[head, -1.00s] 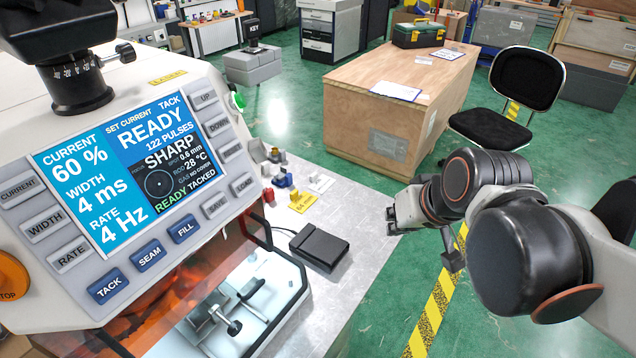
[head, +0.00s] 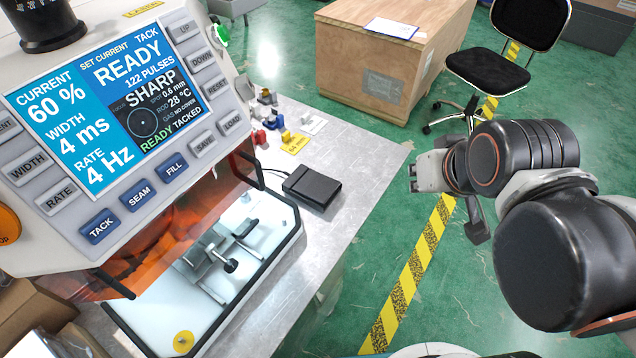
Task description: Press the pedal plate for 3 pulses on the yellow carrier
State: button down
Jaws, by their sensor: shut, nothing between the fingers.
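The black pedal plate (head: 311,187) lies flat on the grey metal bench top, right of the welding machine. A small yellow block (head: 286,135) also stands by a yellow card at the back of the bench. The screen (head: 105,95) reads READY, TACK, 122 pulses, 60 %, 4 ms, 4 Hz and READY TACKED. My gripper (head: 414,172) is shut and empty, right of the pedal and apart from it, beyond the bench edge.
The machine's orange guard (head: 190,220) and clamp fixture (head: 225,258) stand left of the pedal. Small red, blue and grey parts lie behind it. A wooden crate (head: 350,75) and a black chair (head: 490,75) stand at the back. Green floor beside the bench is open.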

aim_at(319, 188)
jog(key=i+l, duration=0.15)
jog(key=l, duration=0.2)
jog(key=i+l, duration=0.2)
jog(key=l, duration=0.2)
jog(key=i+l, duration=0.15)
jog(key=l, duration=0.2)
jog(key=i+l, duration=0.15)
jog(key=l, duration=0.2)
jog(key=u, duration=2.85)
jog(key=l+z, duration=0.05)
